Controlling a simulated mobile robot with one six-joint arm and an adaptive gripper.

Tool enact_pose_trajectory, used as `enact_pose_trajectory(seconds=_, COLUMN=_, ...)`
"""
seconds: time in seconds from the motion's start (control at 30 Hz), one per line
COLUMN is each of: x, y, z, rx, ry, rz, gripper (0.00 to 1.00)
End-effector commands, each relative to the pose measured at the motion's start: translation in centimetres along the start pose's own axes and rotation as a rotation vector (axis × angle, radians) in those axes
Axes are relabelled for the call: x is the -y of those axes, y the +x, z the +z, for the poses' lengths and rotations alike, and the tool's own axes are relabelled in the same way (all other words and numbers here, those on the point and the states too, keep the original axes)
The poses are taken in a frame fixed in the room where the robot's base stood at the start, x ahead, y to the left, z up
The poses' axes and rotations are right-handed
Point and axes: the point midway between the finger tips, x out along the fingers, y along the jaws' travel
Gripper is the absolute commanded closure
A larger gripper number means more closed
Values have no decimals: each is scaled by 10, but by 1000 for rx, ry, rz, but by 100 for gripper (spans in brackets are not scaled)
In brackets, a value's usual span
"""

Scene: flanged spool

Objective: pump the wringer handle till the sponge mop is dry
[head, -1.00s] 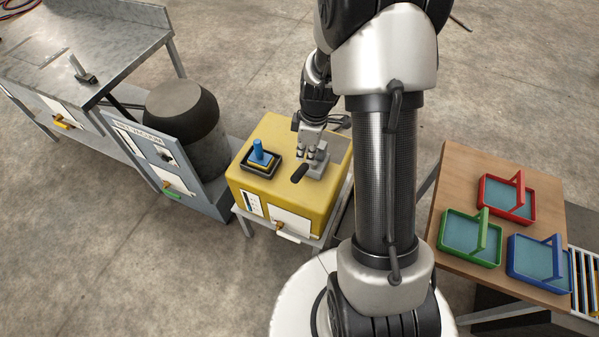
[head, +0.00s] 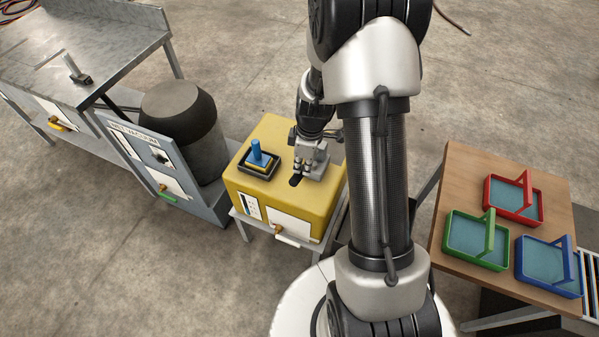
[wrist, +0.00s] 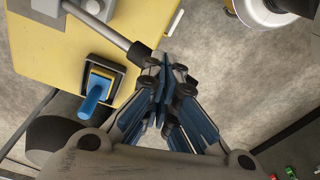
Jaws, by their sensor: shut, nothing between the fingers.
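The wringer is a yellow box (head: 275,205) on a low stand. Its lever handle has a black grip (head: 296,181) at the near end; in the wrist view a grey bar runs from a grey bracket to that grip (wrist: 139,52). The blue sponge mop (head: 256,152) stands upright in a black tray on the box, left of the handle; it also shows in the wrist view (wrist: 95,99). My gripper (head: 302,172) is shut and empty, close above the grip; its fingertips (wrist: 163,78) appear beside the grip's end. Whether they touch cannot be told. It hides the handle's base in the head view.
A grey wet-vacuum unit (head: 165,160) with a dark drum stands just left of the box. Further left is a metal bench (head: 100,50). On the right, a wooden table (head: 455,165) holds red, green and blue trays. Bare floor lies behind.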

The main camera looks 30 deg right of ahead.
Motion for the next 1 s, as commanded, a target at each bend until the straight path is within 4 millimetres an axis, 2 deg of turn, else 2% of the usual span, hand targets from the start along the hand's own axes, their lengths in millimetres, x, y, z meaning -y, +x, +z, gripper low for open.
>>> enact_pose_trajectory(seconds=0.43, x=0, y=45, z=5, rx=0, ry=0, rz=0, gripper=100)
enact_pose_trajectory(seconds=0.87, x=0, y=44, z=5, rx=0, ry=1, rz=0, gripper=100)
enact_pose_trajectory(seconds=1.0, x=0, y=41, z=13, rx=0, ry=4, rz=1, gripper=100)
